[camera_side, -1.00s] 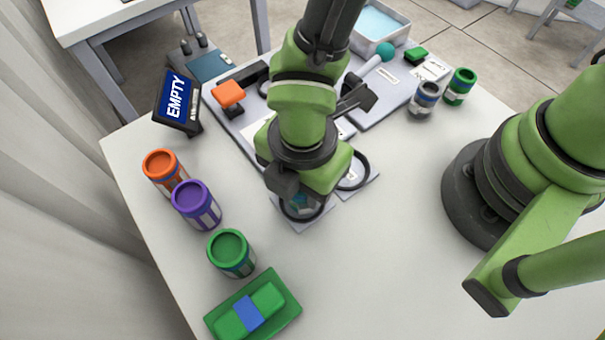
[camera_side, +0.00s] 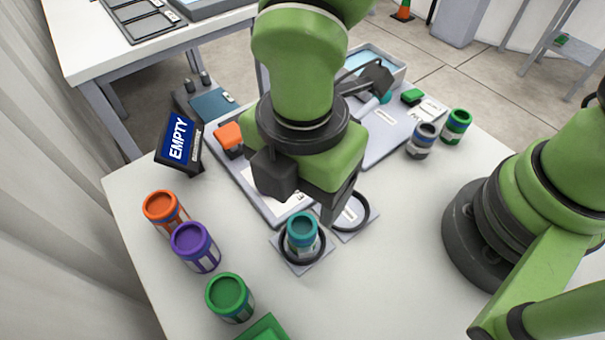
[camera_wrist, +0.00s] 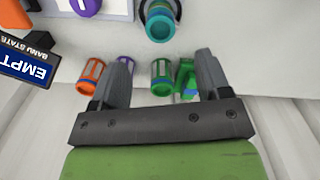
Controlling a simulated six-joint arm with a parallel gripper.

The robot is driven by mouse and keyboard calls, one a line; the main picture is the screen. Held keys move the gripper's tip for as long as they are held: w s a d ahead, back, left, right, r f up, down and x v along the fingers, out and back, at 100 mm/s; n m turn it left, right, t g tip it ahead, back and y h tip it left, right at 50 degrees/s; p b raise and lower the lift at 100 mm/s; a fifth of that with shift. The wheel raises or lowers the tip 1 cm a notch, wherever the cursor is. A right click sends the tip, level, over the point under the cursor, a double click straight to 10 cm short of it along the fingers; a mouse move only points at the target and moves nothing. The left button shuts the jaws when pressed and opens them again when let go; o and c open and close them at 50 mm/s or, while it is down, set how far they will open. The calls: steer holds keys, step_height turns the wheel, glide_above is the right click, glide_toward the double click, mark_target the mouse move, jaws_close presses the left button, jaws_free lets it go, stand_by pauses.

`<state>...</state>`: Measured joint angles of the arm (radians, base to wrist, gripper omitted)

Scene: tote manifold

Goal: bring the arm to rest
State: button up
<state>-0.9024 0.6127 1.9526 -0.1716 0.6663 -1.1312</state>
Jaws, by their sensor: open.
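My gripper (camera_wrist: 163,85) is open, with nothing between its two fingers in the wrist view. In the side view my wrist hangs over the middle of the table, up and behind a teal-lidded canister, and hides most of the fingers. The teal canister (camera_side: 303,235) stands upright inside a dark ring on a square pad (camera_side: 307,265), apart from my gripper. It also shows at the top of the wrist view (camera_wrist: 160,22). A second ring (camera_side: 354,212) beside it looks empty, partly hidden by my gripper.
Orange (camera_side: 163,208), purple (camera_side: 195,248) and green (camera_side: 230,298) canisters line the left table edge. An EMPTY sign (camera_side: 178,142) stands behind them. Grey (camera_side: 421,140) and green (camera_side: 456,126) canisters stand at the back right. A pale bin (camera_side: 385,65) is at the back.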

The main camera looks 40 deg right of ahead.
steer(key=shift+r, duration=0.5)
steer(key=w+d+r+m+t+y, duration=0.1)
steer(key=d+r+m+t+y, duration=0.25)
steer(key=d+r+m, duration=1.2)
steer(key=s+d+r+m+t+h, duration=0.1)
steer(key=s+d+m, duration=0.4)
steer(key=m, duration=0.5)
steer(key=shift+d+r+t, duration=0.15)
steer(key=shift+r+t, duration=0.45)
steer(key=shift+t, duration=0.75)
steer(key=shift+s+h, duration=0.1)
steer(key=shift+h, duration=0.15)
